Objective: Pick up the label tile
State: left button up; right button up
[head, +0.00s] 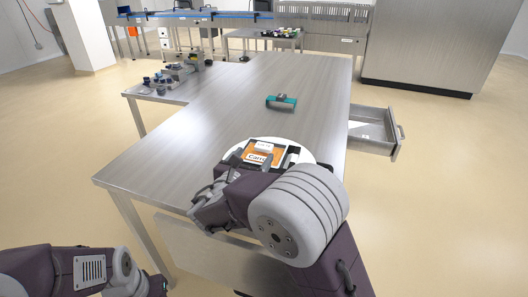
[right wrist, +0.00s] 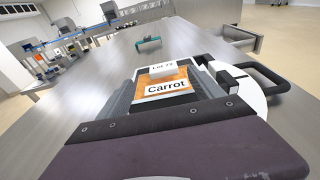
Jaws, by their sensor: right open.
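A white label tile marked with a lot number (right wrist: 162,69) stands at the far edge of an orange panel (right wrist: 146,80). The panel also bears a white "Carrot" label (right wrist: 167,87). In the head view the white tile (head: 264,146) and the "Carrot" label (head: 258,158) show just beyond my right gripper (head: 250,163). In the right wrist view my right gripper (right wrist: 166,82) is open, with a dark finger on each side of the labelled panel. Contact cannot be told. My left arm shows at lower left in the head view; its gripper is out of view.
A round white plate (right wrist: 246,95) with a black handle (right wrist: 262,76) lies at right under the fixture. A teal-handled tool (head: 281,102) lies farther along the table (head: 190,130). An open drawer (head: 372,133) juts out at right. Small parts stand on the left wing.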

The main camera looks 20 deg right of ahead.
aim_at(262, 148)
jog(key=x, duration=0.3)
jog(key=b+x, duration=0.1)
jog(key=x, duration=0.2)
jog(key=shift+d+f, duration=0.25)
jog(key=shift+d, duration=0.05)
jog(key=shift+s+r, duration=0.1)
jog(key=shift+s, duration=0.05)
jog(key=shift+c, duration=0.3)
jog(key=c, duration=1.4)
jog(key=shift+o, duration=0.2)
jog(key=shift+r, duration=0.45)
jog(key=r, duration=0.1)
jog(key=r+p, duration=0.2)
jog(key=r, duration=0.1)
jog(key=shift+w+d, duration=0.35)
jog(key=w+d+r+p, duration=0.2)
jog(key=w+d+r, duration=0.4)
jog(key=w+d, duration=0.1)
jog(key=shift+w+d+p, duration=0.2)
jog(key=shift+w+p, duration=0.2)
